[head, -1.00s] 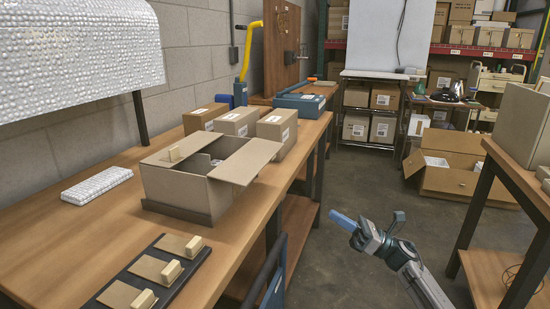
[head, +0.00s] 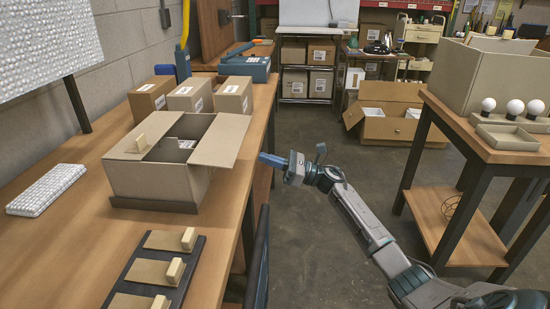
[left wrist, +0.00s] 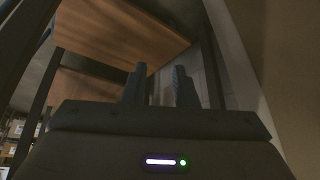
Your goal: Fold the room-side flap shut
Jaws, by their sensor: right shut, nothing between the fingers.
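The open cardboard box (head: 150,182) stands on a dark base on the wooden bench in the head view. Its room-side flap (head: 222,141) stands out to the right, over the bench edge side. Something pale shows inside the box. My right gripper (head: 268,159) is shut and empty, just right of the room-side flap and apart from it. My left gripper (left wrist: 158,85) shows only in the left wrist view, its fingers apart with nothing between them, under a wooden surface.
Closed cartons (head: 190,95) stand behind the box. A white textured block (head: 47,188) lies to its left. A dark tray (head: 160,268) with flat pieces and blocks is in front. Light bulbs (head: 513,108) stand on the right-hand table. Open floor lies between.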

